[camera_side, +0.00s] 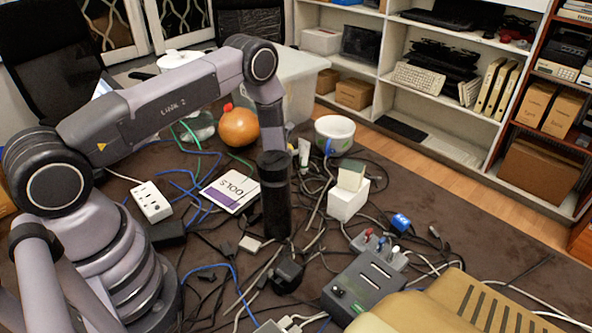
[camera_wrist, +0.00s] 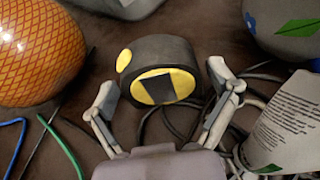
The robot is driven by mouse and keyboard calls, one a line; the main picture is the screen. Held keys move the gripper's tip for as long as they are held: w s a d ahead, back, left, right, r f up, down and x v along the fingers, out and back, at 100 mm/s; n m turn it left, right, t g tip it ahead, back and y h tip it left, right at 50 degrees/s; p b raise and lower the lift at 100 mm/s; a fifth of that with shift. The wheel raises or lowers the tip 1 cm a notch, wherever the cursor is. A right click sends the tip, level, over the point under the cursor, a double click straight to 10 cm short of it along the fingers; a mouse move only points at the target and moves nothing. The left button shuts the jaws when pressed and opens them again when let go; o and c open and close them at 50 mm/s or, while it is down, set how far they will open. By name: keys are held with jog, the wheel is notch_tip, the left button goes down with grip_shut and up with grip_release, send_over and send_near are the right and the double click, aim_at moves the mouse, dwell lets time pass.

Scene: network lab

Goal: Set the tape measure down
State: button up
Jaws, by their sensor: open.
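The tape measure (camera_wrist: 136,66), black with yellow faces, sits between the spread fingers of my gripper (camera_wrist: 163,82) in the wrist view. It appears to rest on the dark brown surface, just ahead of the fingertips. My gripper is open. The left finger lies close beside the tape measure's left side and the right finger close to its right side; I cannot tell whether either touches. In the side view, a tall black cylinder (camera_side: 275,200) stands in front of my arm's end, so the gripper and tape measure are hidden there.
An orange patterned ball-shaped thing (camera_wrist: 35,50) is close on the left. A white printed tube (camera_wrist: 287,118) and a cup (camera_wrist: 285,30) are close on the right. Dark cables run behind the right finger. A white box (camera_side: 347,202) and grey device (camera_side: 367,284) stand further right.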

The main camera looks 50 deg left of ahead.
notch_tip(320, 180, up, 7)
jog(key=shift+s+d+f, duration=0.1)
jog(key=s+a+r+n+g+y, duration=0.2)
jog(key=r+n, duration=0.2)
jog(key=r, duration=0.4)
jog(key=s+a+r+n+g+y, duration=0.1)
jog(key=s+r+n, duration=0.2)
jog(key=r, duration=0.5)
jog(key=s+d+r+n+g+h, duration=0.15)
jog(key=s+r+n+g, duration=0.25)
jog(key=s+r+n, duration=0.7)
jog(key=s+d+r+n+t+h, duration=0.1)
jog(key=s+d+r+n+h, duration=0.1)
jog(key=s+d, duration=0.3)
jog(key=s+d+r+n+t+h, duration=0.1)
jog(key=s+d+n+h, duration=0.3)
jog(key=s, duration=0.6)
jog(key=s+d+r+n+h, duration=0.2)
jog(key=s+d+h, duration=0.3)
jog(key=s+d, duration=0.3)
jog(key=shift+r+n+t, duration=0.35)
jog(key=shift+n+t, duration=0.05)
jog(key=shift+n, duration=0.1)
